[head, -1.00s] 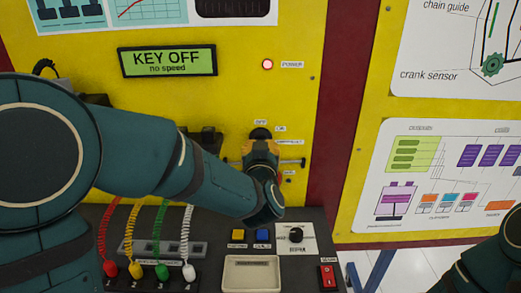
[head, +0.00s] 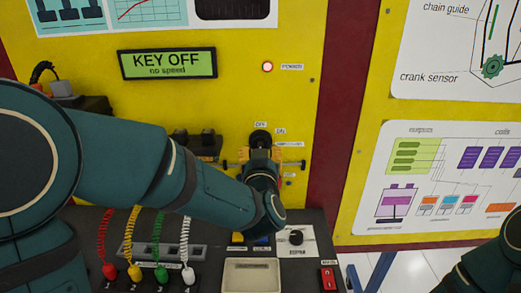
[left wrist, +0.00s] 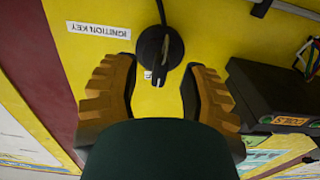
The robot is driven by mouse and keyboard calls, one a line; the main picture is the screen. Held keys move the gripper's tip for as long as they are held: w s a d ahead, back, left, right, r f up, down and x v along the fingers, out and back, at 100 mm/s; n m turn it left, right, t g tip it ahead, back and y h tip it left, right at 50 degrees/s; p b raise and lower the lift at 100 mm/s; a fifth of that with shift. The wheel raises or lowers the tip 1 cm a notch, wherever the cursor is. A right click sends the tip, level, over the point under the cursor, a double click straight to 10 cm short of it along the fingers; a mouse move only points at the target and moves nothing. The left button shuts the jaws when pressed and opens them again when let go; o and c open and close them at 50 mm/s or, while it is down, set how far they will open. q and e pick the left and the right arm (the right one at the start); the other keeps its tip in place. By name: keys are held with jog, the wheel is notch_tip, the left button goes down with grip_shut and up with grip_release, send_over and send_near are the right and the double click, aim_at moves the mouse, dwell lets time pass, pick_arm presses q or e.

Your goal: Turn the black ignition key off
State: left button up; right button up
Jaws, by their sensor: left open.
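The black ignition key (head: 260,138) sits in its round black switch on the yellow panel, below the OFF label. In the left wrist view the black key and switch (left wrist: 160,48) show beyond the fingertips, beside an upside-down IGNITION KEY label (left wrist: 98,30). My left gripper (head: 262,157) is just below the key in the head view. In the left wrist view its orange-brown fingers (left wrist: 158,80) are spread apart, with nothing between them, apart from the key. The green display (head: 168,63) reads KEY OFF, no speed. My right gripper is out of view; only part of that arm shows.
A red POWER light (head: 267,67) is lit. Black boxes (head: 205,142) stand left of the key.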

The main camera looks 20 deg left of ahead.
pick_arm(q)
jog(key=v, duration=1)
jog(key=shift+r, duration=0.1)
